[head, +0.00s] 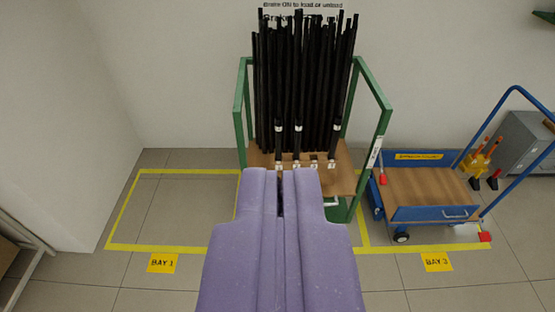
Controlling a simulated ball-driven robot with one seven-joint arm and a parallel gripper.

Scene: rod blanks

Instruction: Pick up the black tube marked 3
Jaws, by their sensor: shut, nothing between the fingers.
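Many long black tubes (310,85) stand upright, close together, in a green-framed cart (372,140). Three tubes at the front carry white bands: a left one (278,140), a middle one (298,143) and a right one (335,142). Small white tags sit at the front of the wooden base, below the tubes. Their marks are too small to read, so I cannot tell which tube is marked 3. My purple gripper (280,172) is shut and empty. In the picture its tips overlap the front edge of the cart's base, and it hides part of the cart below.
A blue trolley (430,214) with a wooden deck stands at the right, with a grey box (520,138) behind it. Yellow floor lines mark bays, with a BAY 1 sign (163,263) and another bay sign (437,262). The floor left of the cart is clear.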

